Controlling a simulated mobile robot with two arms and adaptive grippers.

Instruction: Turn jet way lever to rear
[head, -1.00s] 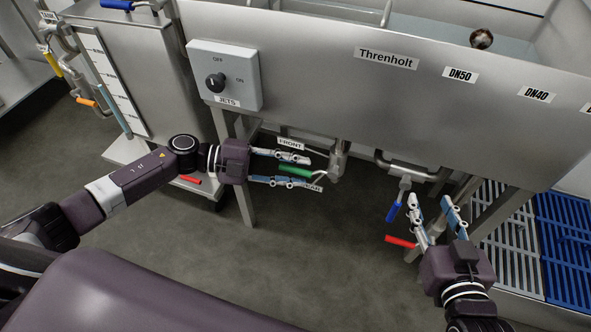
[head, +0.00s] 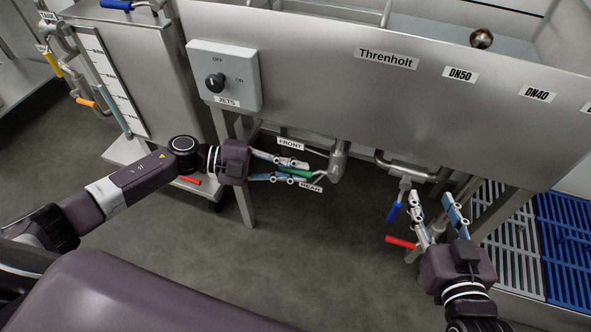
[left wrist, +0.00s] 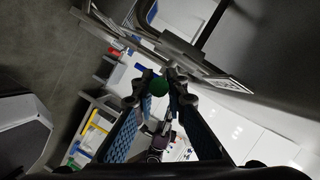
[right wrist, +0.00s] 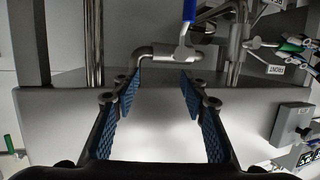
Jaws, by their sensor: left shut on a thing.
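The jet way lever has a green handle (head: 297,172) and sits on the pipe under the steel tank, between the FRONT label (head: 291,144) and the REAR label (head: 311,187). My left gripper (head: 300,171) is shut on the green handle, one finger on each side. In the left wrist view the green handle end (left wrist: 158,88) shows between the fingertips. In the right wrist view the left gripper and green handle (right wrist: 290,46) show at the upper right. My right gripper (head: 432,205) is open and empty below the tank, close to a blue-handled lever (head: 393,212).
A red handle (head: 401,242) is by my right gripper. A JETS switch box (head: 222,75) is on the tank front above my left gripper. Blue and white grates (head: 565,250) are at the right. The floor (head: 300,260) below the grippers is clear.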

